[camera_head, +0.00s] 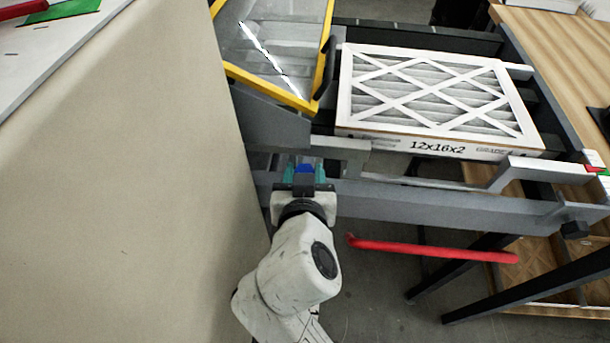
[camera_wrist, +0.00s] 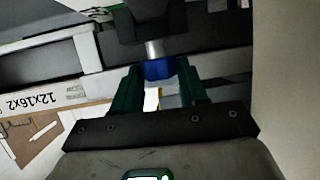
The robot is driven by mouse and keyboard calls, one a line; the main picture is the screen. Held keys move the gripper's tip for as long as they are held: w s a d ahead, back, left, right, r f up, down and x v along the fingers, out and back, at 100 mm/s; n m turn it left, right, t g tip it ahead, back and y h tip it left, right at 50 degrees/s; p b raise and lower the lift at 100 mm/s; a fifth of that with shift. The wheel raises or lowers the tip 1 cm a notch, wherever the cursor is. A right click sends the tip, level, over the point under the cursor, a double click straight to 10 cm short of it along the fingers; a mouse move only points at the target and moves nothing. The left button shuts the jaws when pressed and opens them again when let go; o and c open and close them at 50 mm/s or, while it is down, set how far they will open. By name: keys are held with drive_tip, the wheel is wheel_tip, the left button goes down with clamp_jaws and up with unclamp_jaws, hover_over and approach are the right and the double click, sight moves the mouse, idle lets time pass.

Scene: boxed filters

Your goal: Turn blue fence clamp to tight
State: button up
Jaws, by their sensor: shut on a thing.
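The blue fence clamp (camera_head: 304,168) is a small blue knob at the side rail of the conveyor frame, mostly hidden by my gripper in the head view. In the wrist view the blue clamp (camera_wrist: 159,69) sits below a short metal shaft and a dark block. My gripper (camera_head: 304,172) has green fingers, one on each side of the knob. In the wrist view the gripper (camera_wrist: 160,82) is shut on the blue knob. Whether the clamp is tight cannot be told.
A boxed filter (camera_head: 430,100) marked 12x16x2 lies on the conveyor behind the grey rail (camera_head: 440,203). A yellow-framed guard (camera_head: 270,88) stands at the upper left. A red bar (camera_head: 430,249) extends to the right of my arm. A beige panel (camera_head: 120,180) is close on the left.

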drive_tip(key=o, duration=1)
drive_tip(key=shift+o, duration=0.2)
drive_tip(key=a+b+v, duration=0.1)
drive_tip(key=v, duration=0.9)
drive_tip(key=shift+s+d+r, duration=0.2)
drive_tip(key=shift+s+d, duration=0.15)
drive_tip(key=shift+d, duration=0.15)
drive_tip(key=shift+c, duration=0.3)
